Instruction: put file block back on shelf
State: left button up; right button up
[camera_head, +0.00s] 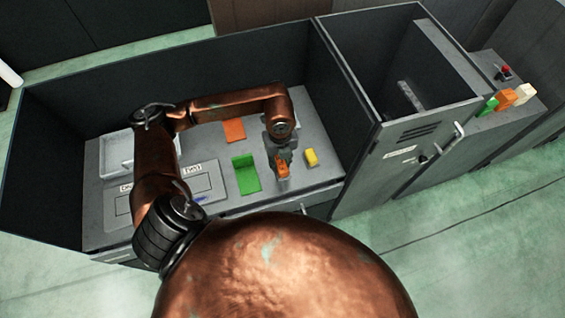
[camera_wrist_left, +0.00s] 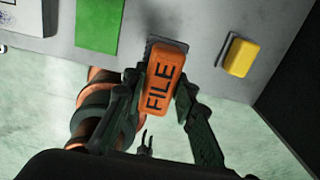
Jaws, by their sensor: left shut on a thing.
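The orange block marked FILE (camera_wrist_left: 163,85) is between the fingers of my left gripper (camera_wrist_left: 160,78), with its lettered face toward the wrist camera. In the head view the orange block (camera_head: 282,171) shows below my left gripper (camera_head: 281,160), over the front part of the grey bench. The fingers are shut on its two sides. A dark slot shows just behind the block in the wrist view; I cannot tell whether the block touches the bench. I cannot clearly tell which surface is the shelf. My right gripper is not in view.
A yellow block (camera_head: 311,157) lies right of the gripper. A green patch (camera_head: 245,178) and an orange one (camera_head: 234,130) mark the bench. A grey tray (camera_head: 118,152) stands left. Green (camera_head: 488,107), orange (camera_head: 507,98) and pale (camera_head: 525,93) blocks stand beyond the cabinet (camera_head: 400,150).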

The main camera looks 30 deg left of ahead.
pick_arm(q)
jog(key=w+f, duration=0.1)
jog(key=w+a+f, duration=0.1)
jog(key=f, duration=0.1)
jog(key=w+f, duration=0.2)
jog(key=shift+a+f, duration=0.25)
jog(key=shift+a, duration=0.1)
jog(key=shift+w+f, duration=0.1)
jog(key=shift+f, duration=1.55)
jog(key=shift+f, duration=0.15)
jog(key=o, duration=1.1)
notch_tip(320, 180, up, 12)
jog(key=shift+r, duration=0.2)
